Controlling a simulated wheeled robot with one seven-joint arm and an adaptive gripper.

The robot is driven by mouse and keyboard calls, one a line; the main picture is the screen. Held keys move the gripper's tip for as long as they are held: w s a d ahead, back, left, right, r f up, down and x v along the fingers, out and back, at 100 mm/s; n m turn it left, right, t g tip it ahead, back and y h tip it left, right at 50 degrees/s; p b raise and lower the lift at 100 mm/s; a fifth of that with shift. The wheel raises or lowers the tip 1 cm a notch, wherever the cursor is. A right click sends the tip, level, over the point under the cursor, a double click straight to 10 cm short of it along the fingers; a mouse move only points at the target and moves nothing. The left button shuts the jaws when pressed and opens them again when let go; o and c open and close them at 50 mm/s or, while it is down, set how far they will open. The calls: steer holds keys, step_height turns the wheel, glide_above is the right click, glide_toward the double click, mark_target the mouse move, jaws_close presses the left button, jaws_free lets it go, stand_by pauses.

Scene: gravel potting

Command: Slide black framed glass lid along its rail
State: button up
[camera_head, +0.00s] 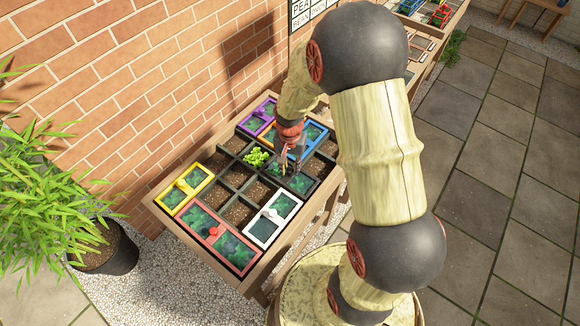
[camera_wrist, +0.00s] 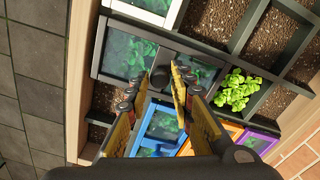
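The black framed glass lid (camera_head: 303,184) lies on the tray of soil compartments, between the white lid and the blue lid. In the wrist view, the lid (camera_wrist: 124,54) shows two glass panes and a dark round knob (camera_wrist: 163,78) at its middle. My gripper (camera_head: 287,166) is over this lid, pointing down. In the wrist view, the fingers of my gripper (camera_wrist: 160,80) are apart, one on each side of the knob. A gap shows between them; whether either finger touches the knob cannot be told. In the head view the knob is hard to make out behind the fingers.
A white lid (camera_head: 261,231), red lid (camera_head: 220,240), yellow lid (camera_head: 175,207), blue lid (camera_head: 315,133) and purple lid (camera_head: 258,118) share the tray. A green plant (camera_head: 256,157) grows beside the black lid. Open soil compartments (camera_head: 238,213) lie nearby. A brick wall (camera_head: 130,90) stands behind.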

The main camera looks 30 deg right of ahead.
jaws_close()
stand_by(0.3)
steer(key=w+a, duration=0.1)
steer(key=w, duration=0.2)
steer(key=w+a+p, duration=0.1)
steer(key=w, duration=0.2)
steer(key=w+a, duration=0.2)
steer(key=w, duration=0.1)
steer(key=shift+w, duration=0.35)
steer(key=shift+o, duration=2.3)
jaws_free()
